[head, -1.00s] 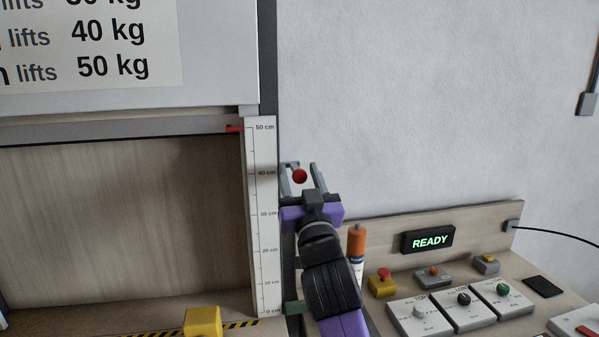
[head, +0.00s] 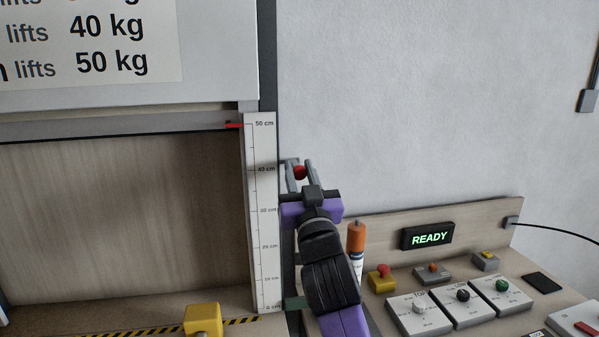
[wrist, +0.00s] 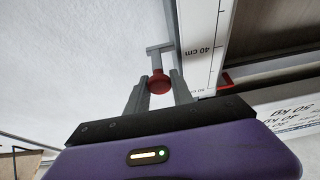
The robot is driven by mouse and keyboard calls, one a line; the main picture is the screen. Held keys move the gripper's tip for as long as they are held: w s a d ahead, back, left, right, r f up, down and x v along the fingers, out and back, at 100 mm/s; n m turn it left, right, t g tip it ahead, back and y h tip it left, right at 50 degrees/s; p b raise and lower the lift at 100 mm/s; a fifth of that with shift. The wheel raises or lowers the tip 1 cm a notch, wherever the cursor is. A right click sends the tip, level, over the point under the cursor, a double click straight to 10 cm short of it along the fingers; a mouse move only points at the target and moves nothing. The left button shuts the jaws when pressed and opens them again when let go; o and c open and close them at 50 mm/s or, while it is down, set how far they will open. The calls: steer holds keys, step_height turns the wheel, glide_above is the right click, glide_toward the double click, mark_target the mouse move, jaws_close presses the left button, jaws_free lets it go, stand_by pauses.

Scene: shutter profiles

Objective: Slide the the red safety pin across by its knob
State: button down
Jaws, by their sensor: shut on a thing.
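The red knob of the safety pin (head: 300,172) sits beside the upright ruler, near its 40 cm mark. My gripper (head: 301,172) is shut on the knob, one finger on each side of it. In the wrist view the red knob (wrist: 159,83) shows between the fingertips of my gripper (wrist: 158,92), below a grey bracket (wrist: 158,49). The pin's shaft behind the knob is mostly hidden.
The ruler (head: 261,215) and the dark frame post stand just left of my gripper. A red pointer (head: 234,125) is at about 50 cm. An orange cylinder (head: 356,238) stands to the right, before a control panel with a READY display (head: 427,236).

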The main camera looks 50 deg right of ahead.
stand_by(0.8)
steer(key=w+a+b, duration=0.2)
steer(key=a+b, duration=0.1)
steer(key=shift+f, duration=0.2)
steer(key=shift+w+a+r, duration=0.2)
steer(key=shift+w+a, duration=0.05)
steer(key=shift+a, duration=0.1)
steer(key=c, duration=1.1)
jaws_free()
steer(key=shift+a, duration=0.1)
